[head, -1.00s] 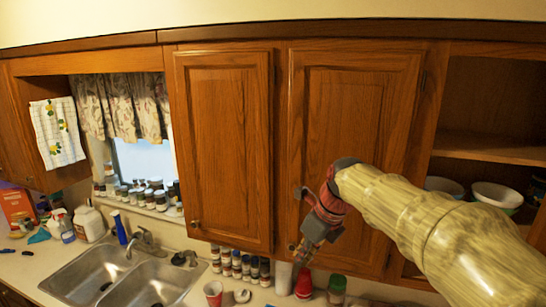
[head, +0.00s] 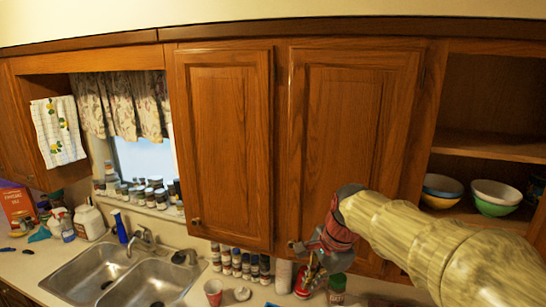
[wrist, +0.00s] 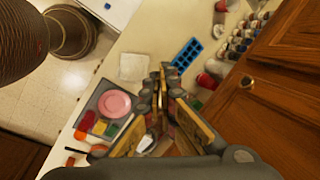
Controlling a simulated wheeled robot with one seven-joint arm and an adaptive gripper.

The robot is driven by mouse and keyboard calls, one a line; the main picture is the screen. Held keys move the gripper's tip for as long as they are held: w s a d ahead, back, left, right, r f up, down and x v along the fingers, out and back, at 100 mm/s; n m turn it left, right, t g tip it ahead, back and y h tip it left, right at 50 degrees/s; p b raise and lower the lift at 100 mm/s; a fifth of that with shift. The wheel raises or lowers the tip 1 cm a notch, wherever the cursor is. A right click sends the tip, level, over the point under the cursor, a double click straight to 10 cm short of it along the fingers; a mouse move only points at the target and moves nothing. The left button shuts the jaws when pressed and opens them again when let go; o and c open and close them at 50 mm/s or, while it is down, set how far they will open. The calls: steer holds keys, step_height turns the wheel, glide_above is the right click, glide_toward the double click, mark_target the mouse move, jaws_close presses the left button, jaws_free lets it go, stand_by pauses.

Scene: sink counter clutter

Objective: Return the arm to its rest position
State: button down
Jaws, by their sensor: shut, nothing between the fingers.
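My gripper (head: 308,268) is in front of the right closed cabinet door (head: 350,130), just above the counter at the lower middle of the head view. Its fingers point down. In the wrist view my gripper (wrist: 168,85) shows from behind, its fingers together with nothing visible between them. A red cup (head: 302,280) and a green-lidded jar (head: 337,288) stand on the counter behind and beside it in the head view. My arm runs in from the lower right.
Open shelves at right hold bowls (head: 495,198). The double sink (head: 95,268) is at left, with spice jars (head: 240,262) along the wall. The wrist view shows a blue ice tray (wrist: 187,54), a pink plate (wrist: 115,104) and a cabinet door (wrist: 270,100).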

steer(key=s+d+f+n+t+b, duration=0.1)
steer(key=s+d+f+n+b, duration=0.2)
steer(key=s+f+b, duration=0.5)
steer(key=s+d+f+n+t+h+b, duration=0.1)
steer(key=s+d+f+n+b, duration=0.2)
steer(key=f+b, duration=1)
steer(key=s+d+f+n+t+h+b, duration=0.1)
steer(key=s+d+f+n+b, duration=0.2)
steer(key=s+f+n+b, duration=0.4)
steer(key=s+f+b, duration=0.4)
steer(key=s+f, duration=0.1)
steer(key=s, duration=0.1)
steer(key=shift+f+n, duration=0.3)
steer(key=shift+d, duration=0.15)
